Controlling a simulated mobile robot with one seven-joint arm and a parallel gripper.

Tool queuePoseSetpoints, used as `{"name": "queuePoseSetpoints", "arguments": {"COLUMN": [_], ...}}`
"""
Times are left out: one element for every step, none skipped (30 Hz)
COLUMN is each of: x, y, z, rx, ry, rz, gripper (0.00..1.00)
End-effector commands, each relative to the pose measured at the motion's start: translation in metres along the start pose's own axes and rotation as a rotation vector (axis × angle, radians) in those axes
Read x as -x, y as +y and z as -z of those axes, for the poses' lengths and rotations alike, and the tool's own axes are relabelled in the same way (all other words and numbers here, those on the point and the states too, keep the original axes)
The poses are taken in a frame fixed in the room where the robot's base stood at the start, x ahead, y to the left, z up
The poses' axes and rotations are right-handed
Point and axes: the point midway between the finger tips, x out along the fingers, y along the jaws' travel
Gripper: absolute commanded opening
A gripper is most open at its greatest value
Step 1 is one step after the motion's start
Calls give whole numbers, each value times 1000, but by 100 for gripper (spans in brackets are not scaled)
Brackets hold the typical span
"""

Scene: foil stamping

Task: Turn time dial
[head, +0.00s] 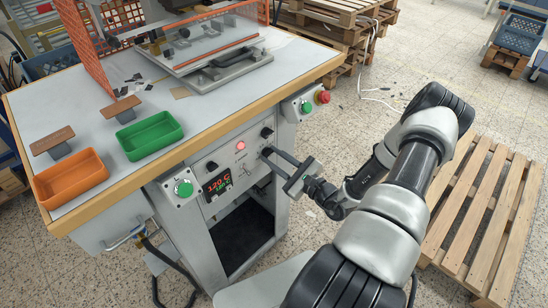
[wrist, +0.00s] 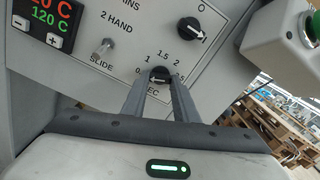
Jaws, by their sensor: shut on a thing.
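The time dial (wrist: 160,73) is a small black knob on the grey control panel, with a scale marked 1, 1.5, 2 and SEC around it in the wrist view. My gripper (wrist: 160,82) has its two fingers around the dial, one on each side, shut on it. In the head view my gripper (head: 268,154) reaches the panel (head: 218,163) from the right, and its fingers cover the dial there. The dial's pointer direction is hard to read between the fingertips.
Another black knob (wrist: 190,31) sits above right of the dial. A SLIDE toggle (wrist: 103,48) and a temperature display (wrist: 48,22) are to its left. Green buttons (head: 183,188) and a red stop button (head: 323,97) flank the panel. A pallet (head: 488,215) lies on the floor at right.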

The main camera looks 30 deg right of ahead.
Motion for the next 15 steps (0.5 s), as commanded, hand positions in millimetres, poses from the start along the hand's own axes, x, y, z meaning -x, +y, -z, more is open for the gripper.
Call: {"name": "queuePoseSetpoints", "arguments": {"x": [0,0,0,0,0,0,0,0,0,0,0,0,0,0,0], "y": [0,0,0,0,0,0,0,0,0,0,0,1,1,1,1], "z": [0,0,-1,-1,-1,-1,-1,-1,-1,-1,-1,-1,-2,-2,-1], "rx": [-11,-21,-35,-48,-63,-85,-104,-125,-154,-177,-202,-236,-262,-288,-323], "ry": [0,0,0,0,-1,-1,-1,-1,-1,-1,-1,-1,0,0,0], "rz": [1,1,1,1,1,1,1,1,1,1,1,1,1,1,1], "gripper": [4,4,4,4,4,4,4,4,4,4,4,4,4,4,4]}}
